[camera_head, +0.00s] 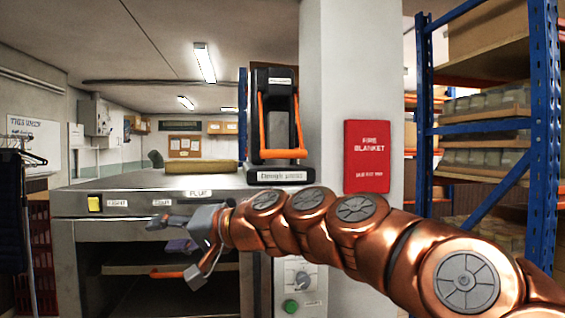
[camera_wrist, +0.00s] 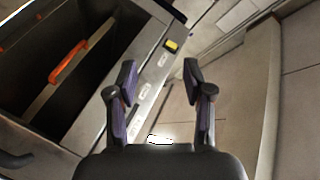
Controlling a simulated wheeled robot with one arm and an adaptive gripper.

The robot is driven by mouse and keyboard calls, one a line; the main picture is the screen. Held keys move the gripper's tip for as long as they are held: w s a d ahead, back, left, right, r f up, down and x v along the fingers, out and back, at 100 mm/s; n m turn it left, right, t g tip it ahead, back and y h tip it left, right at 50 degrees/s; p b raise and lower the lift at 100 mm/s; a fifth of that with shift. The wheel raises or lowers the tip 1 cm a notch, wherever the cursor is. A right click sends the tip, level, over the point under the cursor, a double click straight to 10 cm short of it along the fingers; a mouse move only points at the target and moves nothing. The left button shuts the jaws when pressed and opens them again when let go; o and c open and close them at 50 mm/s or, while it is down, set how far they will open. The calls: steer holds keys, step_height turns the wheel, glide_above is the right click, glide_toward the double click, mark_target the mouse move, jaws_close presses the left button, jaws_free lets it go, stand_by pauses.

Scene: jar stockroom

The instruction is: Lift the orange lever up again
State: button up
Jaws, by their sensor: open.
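The orange lever (camera_head: 283,154) is a U-shaped bar on the black press, which stands on the steel counter beside the pillar. Its side arms run down the press front and its crossbar hangs low, just above the press's label plate. My gripper (camera_head: 172,248) is left of the press and lower than it, in front of the counter's front panel. It is open and empty, apart from the lever. In the wrist view its two fingers (camera_wrist: 159,72) are spread with nothing between them. The lever does not show in the wrist view.
The steel counter (camera_head: 75,203) has a yellow switch (camera_head: 95,204) and an open bay with another orange handle (camera_head: 166,274). A rolled tan item (camera_head: 200,167) lies on top. A pillar with a red fire blanket (camera_head: 367,156) and blue shelving (camera_head: 424,120) stand right.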

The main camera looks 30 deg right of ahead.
steer(key=w+d+r+m+t+h+b, duration=0.1)
steer(key=w+d+r+m+t, duration=0.2)
steer(key=d, duration=0.4)
steer(key=w+d+r+m+t+h, duration=0.1)
steer(key=w+d+r+m+t, duration=0.1)
steer(key=d+r, duration=0.4)
steer(key=m+t+h, duration=0.4)
steer(key=m+h, duration=0.3)
steer(key=m, duration=0.1)
glide_toward(286, 156)
steer(key=w, duration=0.4)
steer(key=shift+r+p+x, duration=0.2)
steer(key=shift+p+x, duration=0.05)
steer(key=shift+x, duration=1.05)
steer(key=shift+r+p+x, duration=0.25)
steer(key=shift+p+x, duration=0.05)
steer(key=shift+x, duration=0.95)
steer(key=shift+r+p+x, duration=0.2)
steer(key=shift+p+x, duration=0.05)
steer(key=shift+x, duration=1.05)
steer(key=shift+s, duration=0.2)
jaws_close()
